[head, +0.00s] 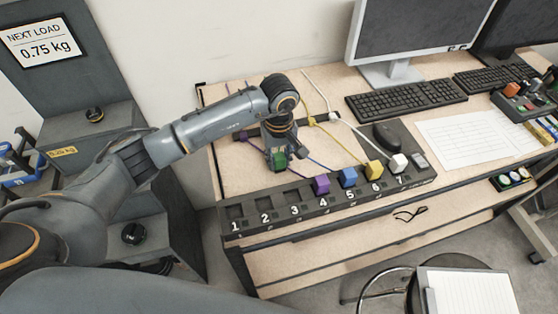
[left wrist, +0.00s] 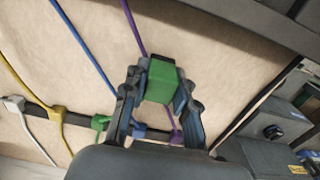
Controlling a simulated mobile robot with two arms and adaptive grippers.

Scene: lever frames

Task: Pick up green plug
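The green plug (left wrist: 161,82) is a small green block with a darker end. It sits between the fingers of my left gripper (left wrist: 159,88), which look closed against its two sides. In the head view my left gripper (head: 278,158) points down over the desk behind the numbered strip, with the green plug (head: 281,161) partly hidden at its fingertips. Whether the plug touches the desk I cannot tell. My right gripper is not in view.
The numbered strip (head: 262,216) shows empty slots 1 to 3. Purple (head: 321,184), blue (head: 348,177), yellow (head: 375,170) and white (head: 398,162) plugs stand at 4 to 7, with cables running back.

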